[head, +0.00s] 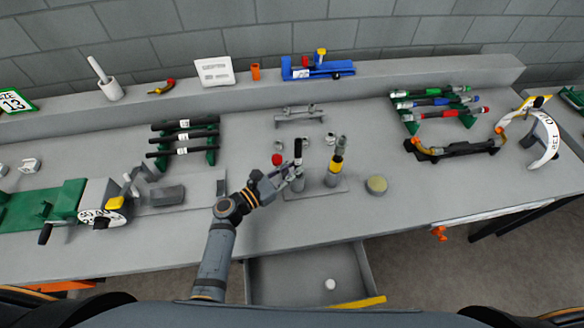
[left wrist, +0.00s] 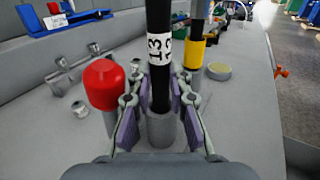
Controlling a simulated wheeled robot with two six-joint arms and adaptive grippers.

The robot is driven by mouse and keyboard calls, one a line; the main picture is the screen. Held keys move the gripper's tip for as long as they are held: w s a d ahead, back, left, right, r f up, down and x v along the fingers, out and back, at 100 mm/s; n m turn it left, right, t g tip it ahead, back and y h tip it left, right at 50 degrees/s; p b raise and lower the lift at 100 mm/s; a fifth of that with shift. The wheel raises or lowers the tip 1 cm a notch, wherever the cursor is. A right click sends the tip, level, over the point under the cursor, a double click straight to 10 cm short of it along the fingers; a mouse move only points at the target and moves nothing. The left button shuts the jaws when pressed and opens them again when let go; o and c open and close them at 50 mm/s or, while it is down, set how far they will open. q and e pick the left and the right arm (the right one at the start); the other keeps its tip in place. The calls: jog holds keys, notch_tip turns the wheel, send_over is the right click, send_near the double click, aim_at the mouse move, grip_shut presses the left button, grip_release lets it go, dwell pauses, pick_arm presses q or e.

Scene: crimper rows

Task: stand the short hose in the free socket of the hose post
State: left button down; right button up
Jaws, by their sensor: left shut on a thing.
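My left gripper (head: 290,172) is shut on the short hose (head: 298,150), a black upright tube. In the left wrist view the hose (left wrist: 159,85) stands between the fingers with a white label reading 13. Its lower end meets the mouth of a grey socket (left wrist: 161,130) on the hose post (head: 320,190). I cannot tell how deep it sits. Another socket of the post, to the right, holds a hose with a yellow band (head: 336,164). A red-capped grey cylinder (left wrist: 104,85) stands close to the left finger. My right gripper is not in view.
A round yellowish disc (head: 376,184) lies right of the post. Small metal fittings (head: 331,139) and a grey stand (head: 300,113) are behind it. Racks of black hoses (head: 184,138) and coloured tools (head: 435,103) flank it. An open drawer (head: 310,275) juts out in front.

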pick_arm(q)
jog(key=shift+f+b, duration=0.75)
jog(key=shift+f, duration=0.15)
jog(key=c, duration=1.2)
grip_release()
jog(key=shift+o, duration=0.2)
jog(key=shift+s, duration=0.1)
jog(key=v, duration=1.1)
jog(key=shift+s+a, duration=0.25)
jog(key=shift+a, duration=0.1)
